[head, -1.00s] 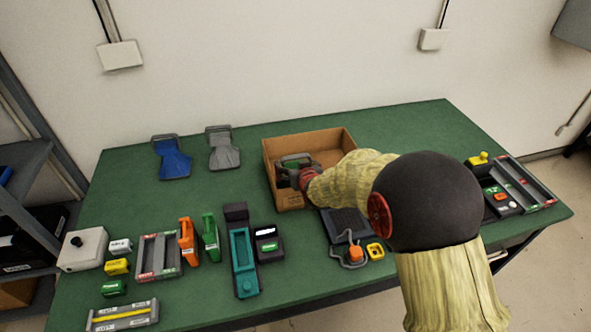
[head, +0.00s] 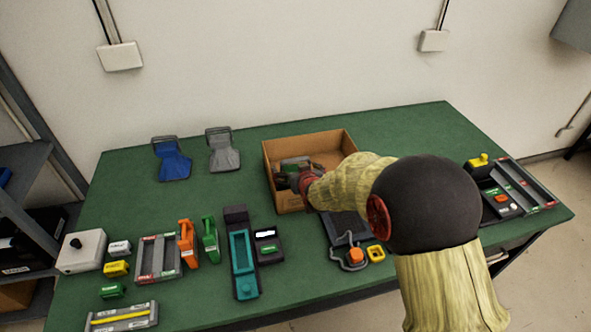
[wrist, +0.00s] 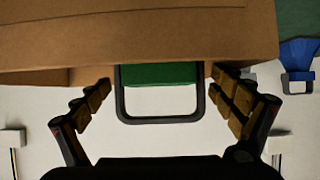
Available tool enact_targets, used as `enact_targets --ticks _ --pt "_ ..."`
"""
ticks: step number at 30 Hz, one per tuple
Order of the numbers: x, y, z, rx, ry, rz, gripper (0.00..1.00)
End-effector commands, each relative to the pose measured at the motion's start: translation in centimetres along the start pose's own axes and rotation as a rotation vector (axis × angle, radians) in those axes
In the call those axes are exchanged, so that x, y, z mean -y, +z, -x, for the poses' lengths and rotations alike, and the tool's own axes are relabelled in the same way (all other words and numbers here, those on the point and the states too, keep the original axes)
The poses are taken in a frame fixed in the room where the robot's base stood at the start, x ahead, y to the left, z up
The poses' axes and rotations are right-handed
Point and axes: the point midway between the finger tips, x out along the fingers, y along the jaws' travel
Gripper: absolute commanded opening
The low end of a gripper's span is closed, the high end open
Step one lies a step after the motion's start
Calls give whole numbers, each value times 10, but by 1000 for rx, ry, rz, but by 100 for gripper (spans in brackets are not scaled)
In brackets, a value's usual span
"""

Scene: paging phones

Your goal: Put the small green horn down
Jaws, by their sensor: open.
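The small green horn (head: 294,163) is in the open cardboard box, largely hidden behind my gripper in the head view. In the wrist view the green horn (wrist: 160,73) shows its green body inside a dark loop-shaped frame, in front of the cardboard. My gripper (wrist: 161,82) is open, one finger on each side of that frame, with a narrow gap on both sides. In the head view my gripper (head: 283,178) is inside the left part of the cardboard box (head: 310,140). Whether the horn rests on the box floor cannot be seen.
A blue horn (head: 172,160) and a grey horn (head: 223,150) lie left of the box. Several devices, including an orange handset (head: 187,243) and a green handset (head: 210,240), stand at the front left. A yellow-knobbed unit (head: 480,160) is at the right. The back right of the table is clear.

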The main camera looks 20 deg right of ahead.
Motion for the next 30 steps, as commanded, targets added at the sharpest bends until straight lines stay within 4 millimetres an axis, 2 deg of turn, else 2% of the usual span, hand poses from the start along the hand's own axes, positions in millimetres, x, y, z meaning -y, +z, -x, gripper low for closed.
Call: enact_targets --ticks 5,8,21,30 --pt "0 -3 2 0 0 0 95" --pt "0 -4 12 -1 0 0 95" --pt "0 -6 95 -3 0 0 95" --pt "0 -5 122 3 1 0 95"
